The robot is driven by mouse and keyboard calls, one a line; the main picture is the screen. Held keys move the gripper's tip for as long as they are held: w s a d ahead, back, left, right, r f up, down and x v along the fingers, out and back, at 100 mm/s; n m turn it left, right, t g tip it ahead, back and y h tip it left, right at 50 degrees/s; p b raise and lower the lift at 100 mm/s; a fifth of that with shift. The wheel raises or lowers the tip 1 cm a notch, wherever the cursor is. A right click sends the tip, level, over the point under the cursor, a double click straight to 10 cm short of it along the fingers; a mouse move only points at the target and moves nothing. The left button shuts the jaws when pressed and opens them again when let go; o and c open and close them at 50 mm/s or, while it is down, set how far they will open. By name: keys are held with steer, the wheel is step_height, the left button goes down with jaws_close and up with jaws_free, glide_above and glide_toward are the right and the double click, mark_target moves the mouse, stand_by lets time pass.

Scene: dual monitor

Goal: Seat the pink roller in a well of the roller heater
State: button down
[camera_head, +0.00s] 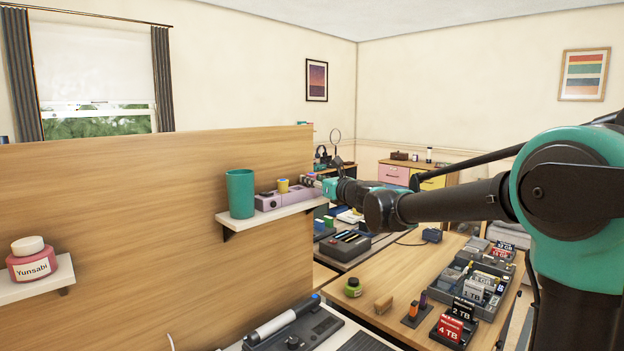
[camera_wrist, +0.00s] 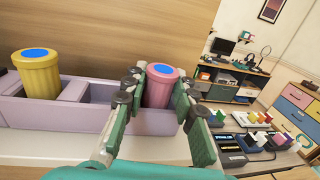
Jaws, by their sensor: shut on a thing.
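The pink roller (camera_wrist: 162,86) has a blue top and stands upright between the fingers of my gripper (camera_wrist: 158,92), which is shut on it. It is at the right end of the lavender roller heater (camera_wrist: 55,116), with its lower end at the well there. I cannot tell how deep it sits. A yellow roller (camera_wrist: 40,76) with a blue top stands in the heater's left well. The well between them looks empty. In the head view, the heater (camera_head: 268,202) and yellow roller (camera_head: 283,186) are on a shelf, with my gripper (camera_head: 318,183) at the right end.
A teal cup (camera_head: 240,194) stands just left of the heater on the white shelf (camera_head: 285,213). A wooden panel (camera_head: 130,180) rises behind the shelf. A desk (camera_head: 385,285) with drives and docks lies below and to the right. A pink jar (camera_head: 31,264) is on another shelf.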

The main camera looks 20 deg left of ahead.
steer(key=c, duration=1.1)
jaws_free()
steer(key=shift+c, duration=0.2)
steer(key=v, duration=1.2)
steer(key=s+d+f+n+g+h, duration=0.1)
steer(key=s+d+f+n+h, duration=0.15)
steer(key=d+f+n, duration=0.4)
steer(key=s+d+f+n+g+h, duration=0.15)
steer(key=s+f+n, duration=0.25)
steer(key=f, duration=0.5)
steer(key=s+d+f+n+g+h, duration=0.1)
steer(key=s+d+f+n+g, duration=0.1)
steer(key=s+d+f+n, duration=0.4)
steer(key=s+d+f+n+g+h, duration=0.1)
steer(key=s+d+f+n+h, duration=0.3)
steer(key=d+f, duration=0.5)
steer(key=s+d+f+n+g+h, duration=0.1)
steer(key=s+d+f+n+h, duration=0.4)
steer(key=s+d+f, duration=0.3)
steer(key=d+f, duration=0.2)
steer(key=d, duration=0.1)
steer(key=shift+s+g, duration=0.35)
steer(key=shift+s, duration=0.05)
